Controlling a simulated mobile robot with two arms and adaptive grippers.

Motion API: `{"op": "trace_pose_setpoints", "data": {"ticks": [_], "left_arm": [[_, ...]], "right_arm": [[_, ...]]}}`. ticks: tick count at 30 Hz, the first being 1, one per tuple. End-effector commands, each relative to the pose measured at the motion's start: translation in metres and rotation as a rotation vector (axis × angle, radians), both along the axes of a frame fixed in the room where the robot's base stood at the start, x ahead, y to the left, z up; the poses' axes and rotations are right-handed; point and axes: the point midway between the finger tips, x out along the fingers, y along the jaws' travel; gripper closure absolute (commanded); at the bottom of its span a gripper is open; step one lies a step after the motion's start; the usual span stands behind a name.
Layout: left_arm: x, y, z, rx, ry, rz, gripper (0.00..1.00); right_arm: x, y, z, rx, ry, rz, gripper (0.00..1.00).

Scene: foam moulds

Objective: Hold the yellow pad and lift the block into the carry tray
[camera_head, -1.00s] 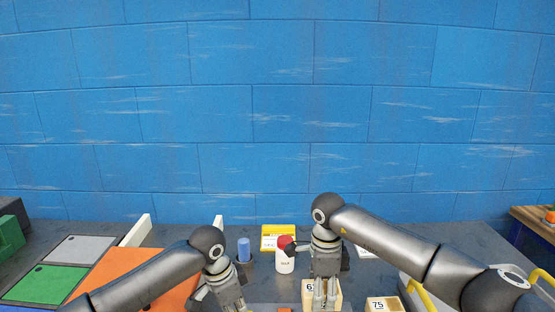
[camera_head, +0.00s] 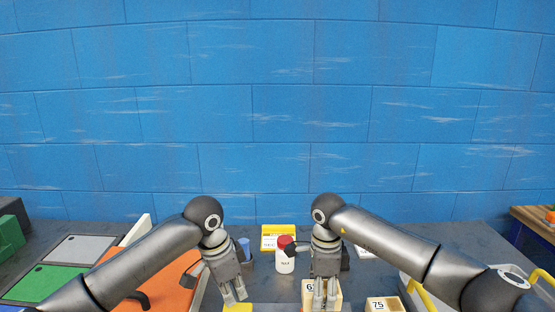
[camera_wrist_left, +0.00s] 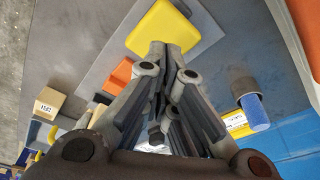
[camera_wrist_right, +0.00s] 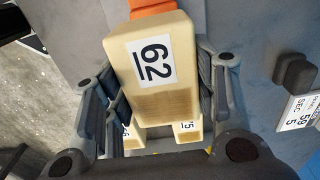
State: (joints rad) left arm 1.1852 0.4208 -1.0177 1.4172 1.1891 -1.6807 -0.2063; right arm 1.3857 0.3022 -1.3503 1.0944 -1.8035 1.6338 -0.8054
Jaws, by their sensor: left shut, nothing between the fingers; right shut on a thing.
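The yellow pad (camera_wrist_left: 165,27) lies on a grey surface in the left wrist view. Its edge shows at the bottom of the head view (camera_head: 238,307). My left gripper (camera_head: 236,298) is shut and empty, with its fingertips (camera_wrist_left: 160,48) at the pad; whether they touch it I cannot tell. My right gripper (camera_head: 325,302) is shut on the pale wooden block labelled 62 (camera_wrist_right: 155,75), with a finger on each side. Whether the block is off its support I cannot tell.
An orange piece (camera_wrist_right: 150,8) is beside the block. Another block labelled 75 (camera_head: 382,304) stands to the right. A white bottle with a red cap (camera_head: 285,262), a blue cylinder (camera_head: 244,247) and a yellow box (camera_head: 277,236) stand behind. An orange board (camera_head: 150,270) lies left.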

Motion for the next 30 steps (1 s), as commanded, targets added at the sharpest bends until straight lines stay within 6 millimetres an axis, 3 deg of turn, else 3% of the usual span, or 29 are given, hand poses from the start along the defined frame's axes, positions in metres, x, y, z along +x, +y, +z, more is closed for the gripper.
{"op": "trace_pose_setpoints", "data": {"ticks": [14,17,30], "left_arm": [[0.0,0.0,0.009,-0.001,-0.003,-0.001,1.0],[0.0,0.002,0.02,-0.002,-0.005,0.0,1.0],[-0.009,0.017,0.104,-0.001,-0.003,0.0,1.0]], "right_arm": [[0.0,0.0,0.0,0.0,0.0,0.0,0.64],[0.0,0.0,0.0,0.0,0.0,0.0,0.64],[0.0,0.0,0.0,0.0,0.0,0.0,0.64]]}}
